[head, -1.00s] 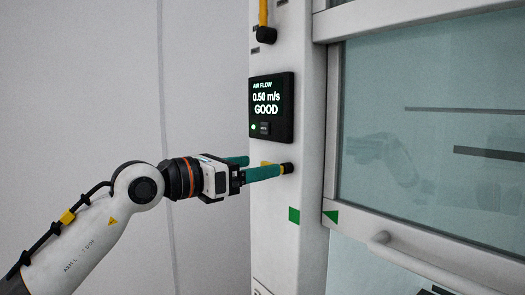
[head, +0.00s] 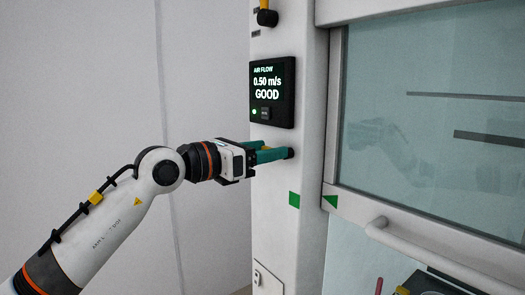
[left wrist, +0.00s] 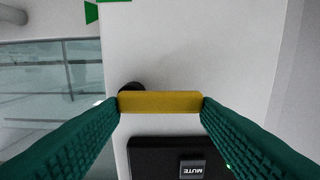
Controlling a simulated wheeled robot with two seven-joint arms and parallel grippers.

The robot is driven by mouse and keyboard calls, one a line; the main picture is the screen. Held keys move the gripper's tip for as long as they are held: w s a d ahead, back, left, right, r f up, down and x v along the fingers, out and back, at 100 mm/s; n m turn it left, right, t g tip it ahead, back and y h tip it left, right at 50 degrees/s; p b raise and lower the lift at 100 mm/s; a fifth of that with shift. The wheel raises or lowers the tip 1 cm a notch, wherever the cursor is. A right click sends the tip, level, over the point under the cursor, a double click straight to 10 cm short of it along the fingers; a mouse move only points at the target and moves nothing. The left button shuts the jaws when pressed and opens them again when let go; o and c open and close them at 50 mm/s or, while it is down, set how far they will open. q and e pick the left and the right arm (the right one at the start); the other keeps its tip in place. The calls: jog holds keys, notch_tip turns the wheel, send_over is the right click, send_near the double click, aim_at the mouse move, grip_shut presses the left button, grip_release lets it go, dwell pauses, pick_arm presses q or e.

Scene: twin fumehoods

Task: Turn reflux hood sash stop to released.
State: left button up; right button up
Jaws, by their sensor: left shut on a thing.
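The sash stop is a yellow bar lever (left wrist: 160,102) with a dark round pivot (left wrist: 131,88), mounted on the white post below the air flow display. In the head view most of the lever is hidden by my fingers, and its black pivot (head: 291,153) shows just beyond the fingertips. My left gripper (head: 275,152) comes in from the left with its teal fingers shut on the lever, one finger at each end of the yellow bar in the left wrist view. My right gripper is not in view.
The air flow display (head: 272,92) reads 0.50 m/s GOOD, just above the gripper. Another yellow lever (head: 263,5) is higher on the post. Green markers (head: 294,199) are on the post and sash frame. The glass sash (head: 430,110) with its handle (head: 400,240) is at right.

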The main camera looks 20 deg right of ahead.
pick_arm(q)
jog(key=shift+s+r+m+b, duration=0.15)
jog(key=shift+m+b, duration=1.45)
jog(key=shift+b, duration=0.3)
jog(key=m, duration=0.1)
jog(key=m+b, duration=0.2)
jog(key=shift+s+d+r, duration=0.15)
jog(key=shift+s+r, duration=0.1)
jog(key=shift+r, duration=0.1)
jog(key=m, duration=0.1)
jog(key=m+b, duration=0.1)
jog(key=m, duration=0.1)
jog(key=shift+s+d+r, duration=0.1)
jog(key=shift+s+r, duration=0.15)
jog(key=m, duration=0.1)
jog(key=m+b, duration=0.1)
jog(key=m, duration=0.1)
jog(key=shift+s+r, duration=0.1)
jog(key=shift+s, duration=0.15)
jog(key=m, duration=0.1)
jog(key=m+b, duration=0.1)
jog(key=m, duration=0.1)
jog(key=shift+s+d, duration=0.2)
jog(key=shift+s, duration=0.15)
jog(key=shift+s+d+m, duration=0.1)
jog(key=shift+s+m, duration=0.15)
jog(key=shift+m, duration=1.15)
jog(key=o, duration=1)
